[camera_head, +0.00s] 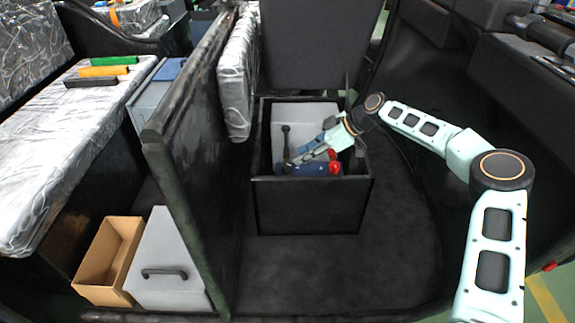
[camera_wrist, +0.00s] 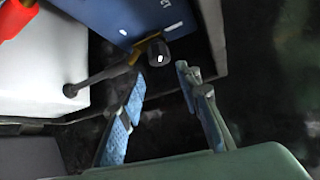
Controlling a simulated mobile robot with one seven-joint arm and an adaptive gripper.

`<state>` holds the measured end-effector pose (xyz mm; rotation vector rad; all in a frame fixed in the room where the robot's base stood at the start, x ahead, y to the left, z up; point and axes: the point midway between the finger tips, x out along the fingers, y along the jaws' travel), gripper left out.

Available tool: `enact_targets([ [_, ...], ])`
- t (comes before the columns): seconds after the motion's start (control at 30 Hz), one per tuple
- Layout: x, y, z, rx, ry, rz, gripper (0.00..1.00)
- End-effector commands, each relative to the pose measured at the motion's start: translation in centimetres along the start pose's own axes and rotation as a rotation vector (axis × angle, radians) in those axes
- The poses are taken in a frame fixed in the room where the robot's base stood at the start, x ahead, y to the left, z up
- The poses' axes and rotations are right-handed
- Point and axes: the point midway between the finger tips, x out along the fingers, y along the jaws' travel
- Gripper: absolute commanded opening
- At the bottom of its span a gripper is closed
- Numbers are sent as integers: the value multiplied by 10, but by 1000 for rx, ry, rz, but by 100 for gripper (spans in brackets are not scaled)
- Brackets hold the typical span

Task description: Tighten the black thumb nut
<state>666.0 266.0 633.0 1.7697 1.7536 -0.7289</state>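The black thumb nut (camera_wrist: 155,52) shows in the wrist view as a dark round knob at the edge of a blue battery-like block (camera_wrist: 118,18). A brass-coloured piece (camera_wrist: 140,56) sits beside it, joined to a dark cable or rod (camera_wrist: 100,77). My gripper (camera_wrist: 162,80) is open, with its two blue-padded fingers apart and nothing between them. The nut appears just beyond the fingertips; I cannot tell the exact gap. In the head view my gripper (camera_head: 300,159) reaches into a black box (camera_head: 310,205) over the blue block (camera_head: 312,169). The nut is not clear there.
A red cap (camera_head: 335,168) is at the block's right end. The box walls stand close around my gripper. A dark upright panel (camera_head: 190,170) stands to the left. A grey case (camera_head: 168,265) and an open cardboard box (camera_head: 108,262) lie beyond it.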

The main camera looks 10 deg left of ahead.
Motion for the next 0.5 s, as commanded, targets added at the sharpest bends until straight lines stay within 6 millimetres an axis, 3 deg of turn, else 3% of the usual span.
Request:
enact_targets([
  [0.03, 15, -1, 2, 0, 0, -4, 31],
  [0.2, 47, -1, 2, 2, 1, -3, 31],
  [0.5, 78, 0, 1, 1, -1, 0, 31],
])
